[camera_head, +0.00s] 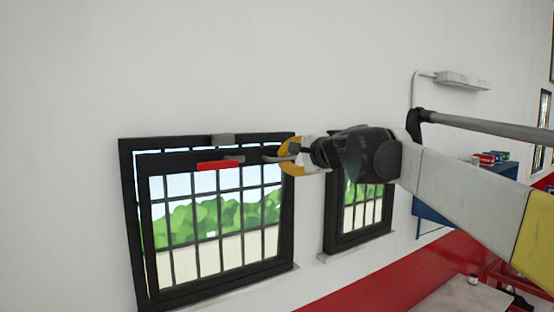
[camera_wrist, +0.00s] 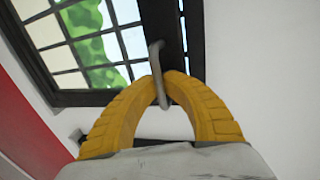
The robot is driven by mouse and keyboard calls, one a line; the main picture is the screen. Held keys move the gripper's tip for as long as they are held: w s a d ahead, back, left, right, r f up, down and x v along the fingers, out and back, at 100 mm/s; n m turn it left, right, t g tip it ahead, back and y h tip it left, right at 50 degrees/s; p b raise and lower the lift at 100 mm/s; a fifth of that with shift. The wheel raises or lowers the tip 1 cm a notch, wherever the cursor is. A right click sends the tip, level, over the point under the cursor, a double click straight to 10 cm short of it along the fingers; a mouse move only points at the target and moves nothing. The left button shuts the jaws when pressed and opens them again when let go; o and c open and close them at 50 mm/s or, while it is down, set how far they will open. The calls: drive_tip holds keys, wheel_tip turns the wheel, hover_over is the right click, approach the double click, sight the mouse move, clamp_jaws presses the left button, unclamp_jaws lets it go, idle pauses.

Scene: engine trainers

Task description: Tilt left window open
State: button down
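The left window (camera_head: 207,262) has a black frame and a barred sash (camera_head: 143,225). The sash's top edge stands apart from the frame, so it looks tilted a little. A red piece (camera_head: 220,165) sits at its top bar. My gripper (camera_head: 284,157), with yellow fingers, is at the sash's upper right corner. In the wrist view, the yellow fingertips (camera_wrist: 167,78) close together around a thin grey metal handle (camera_wrist: 156,60) on the dark sash bar (camera_wrist: 160,25). The handle's lower end shows between the fingers.
A second black-framed window (camera_head: 358,241) is to the right, partly behind my arm. A wall lamp (camera_head: 462,80) is at upper right. A blue cabinet (camera_head: 432,219) with small boxes and a table (camera_head: 455,298) stand at right. White wall above is clear.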

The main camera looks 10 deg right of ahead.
drive_tip(key=s+d+f+b, duration=0.1)
drive_tip(key=s+d+f, duration=0.1)
drive_tip(key=s, duration=0.5)
drive_tip(key=shift+d+f, duration=0.2)
drive_tip(key=shift+f, duration=0.1)
drive_tip(key=c, duration=1.9)
unclamp_jaws()
drive_tip(key=o, duration=0.4)
drive_tip(key=shift+s+d+r, duration=0.1)
drive_tip(key=shift+s+r, duration=0.05)
drive_tip(key=shift+s, duration=0.25)
drive_tip(key=shift+b, duration=0.3)
drive_tip(key=v, duration=1.1)
drive_tip(key=shift+s, duration=0.4)
drive_tip(key=shift+d, duration=0.2)
